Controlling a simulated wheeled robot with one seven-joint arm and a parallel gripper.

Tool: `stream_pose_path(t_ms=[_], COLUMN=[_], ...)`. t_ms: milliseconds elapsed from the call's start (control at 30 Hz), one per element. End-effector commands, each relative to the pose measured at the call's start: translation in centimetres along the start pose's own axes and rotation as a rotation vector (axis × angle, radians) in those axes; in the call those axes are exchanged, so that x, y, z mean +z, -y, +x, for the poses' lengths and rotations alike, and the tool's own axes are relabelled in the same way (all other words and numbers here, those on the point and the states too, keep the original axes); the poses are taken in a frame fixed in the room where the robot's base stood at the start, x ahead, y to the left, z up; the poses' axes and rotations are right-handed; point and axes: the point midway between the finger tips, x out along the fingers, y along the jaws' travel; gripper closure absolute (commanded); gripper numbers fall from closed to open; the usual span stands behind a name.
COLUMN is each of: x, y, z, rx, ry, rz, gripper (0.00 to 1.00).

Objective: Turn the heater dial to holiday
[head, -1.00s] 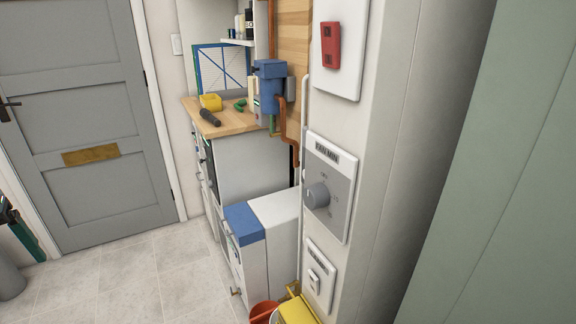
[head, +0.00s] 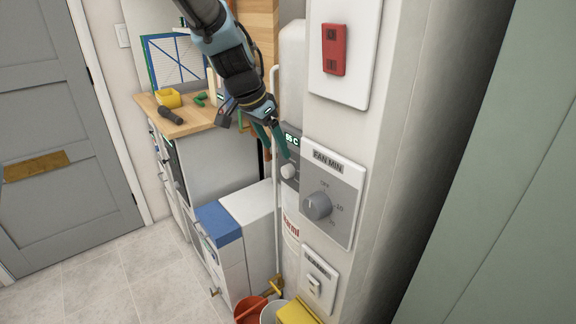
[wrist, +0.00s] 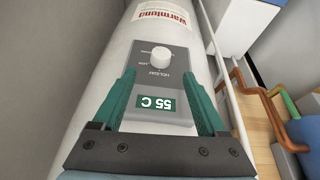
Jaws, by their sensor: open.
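The heater (head: 291,215) is a white cylinder behind the wall corner; it also fills the middle of the wrist view (wrist: 120,50). Its grey panel (wrist: 180,75) carries a round white dial (wrist: 160,57) and a green display (wrist: 156,104) reading 55 C. HOLIDAY is printed beside the dial, on the display side; other small labels are hard to read. The dial also shows in the head view (head: 288,172). My gripper (head: 275,146) is open and empty above the dial. In the wrist view, its teal fingers (wrist: 159,79) spread either side of the panel, the dial just beyond their tips. The dial's pointer is unclear.
A FAN MIN panel with a grey knob (head: 317,206) is on the wall corner right of the heater. A red switch (head: 334,49) is above it and a white switch (head: 319,283) below. Pipes (wrist: 264,105) run beside the heater. Buckets (head: 252,309) stand below.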

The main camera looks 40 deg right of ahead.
Motion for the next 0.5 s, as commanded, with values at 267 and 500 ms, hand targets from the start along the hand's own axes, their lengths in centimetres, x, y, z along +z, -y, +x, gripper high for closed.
stream_pose_path(t_ms=[267,500], x=[0.1,0.1], y=[0.0,0.0], z=[5.2,8.0], rx=[0.003,0.001], ry=[0.005,0.002], rz=[-0.003,-0.002], gripper=[0.25,0.25])
